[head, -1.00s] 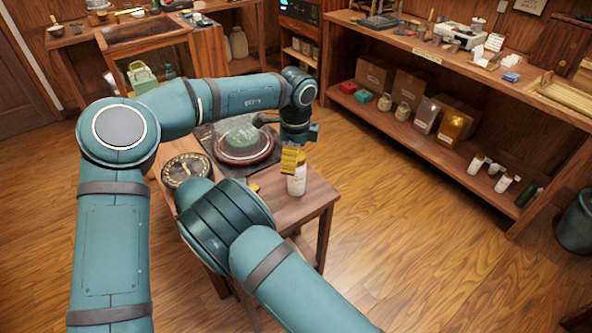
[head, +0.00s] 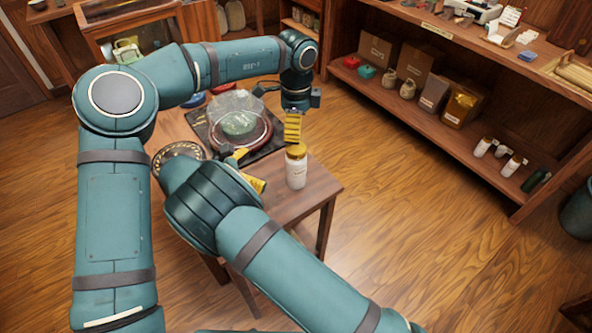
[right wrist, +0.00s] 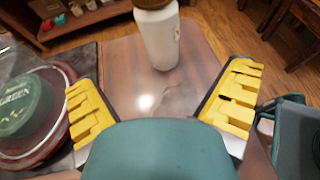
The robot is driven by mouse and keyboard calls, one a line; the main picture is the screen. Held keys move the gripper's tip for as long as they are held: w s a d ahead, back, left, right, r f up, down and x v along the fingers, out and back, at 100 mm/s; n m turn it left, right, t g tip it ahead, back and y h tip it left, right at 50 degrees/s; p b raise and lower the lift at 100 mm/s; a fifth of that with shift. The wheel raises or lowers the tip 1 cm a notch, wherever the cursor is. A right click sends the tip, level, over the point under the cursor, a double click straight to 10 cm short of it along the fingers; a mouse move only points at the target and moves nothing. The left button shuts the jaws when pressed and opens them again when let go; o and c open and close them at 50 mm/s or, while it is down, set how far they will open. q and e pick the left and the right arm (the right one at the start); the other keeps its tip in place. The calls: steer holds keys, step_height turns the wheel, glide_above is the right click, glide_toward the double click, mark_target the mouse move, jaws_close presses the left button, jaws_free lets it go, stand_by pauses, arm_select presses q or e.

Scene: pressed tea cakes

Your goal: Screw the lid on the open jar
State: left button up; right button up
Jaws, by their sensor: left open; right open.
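The white jar (head: 297,174) stands upright near the right edge of the small table, with a gold-brown lid (head: 297,151) on its top. My left gripper (head: 293,126) is open, pointing down just above the lid; its yellow fingers overlap in this view, and whether they touch the lid is unclear. My right gripper (head: 248,170) is open and low, to the left of the jar. In the right wrist view, the jar (right wrist: 160,38) stands beyond and between the spread fingers of my right gripper (right wrist: 162,100), with nothing held. The lid is cut off at the top edge there.
A clear dome (head: 238,104) covers a green cake on a round red base, left of the jar on a dark mat. A round dial (head: 178,153) lies nearer. A shelf unit (head: 440,118) with boxes and bottles stands right. Bare tabletop (head: 318,188) lies around the jar.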

mark_target(295, 167)
steer(key=x, duration=1.2)
steer(key=shift+d+f, duration=0.1)
steer(key=shift+d, duration=0.1)
jaws_close()
arm_select(q)
steer(key=m, duration=0.3)
steer(key=shift+m, duration=0.3)
steer(key=m, duration=0.9)
steer(key=shift+m, duration=0.4)
steer(key=m, duration=0.4)
steer(key=shift+m, duration=0.3)
steer(key=shift+f, duration=0.1)
steer(key=shift+f, duration=3.9)
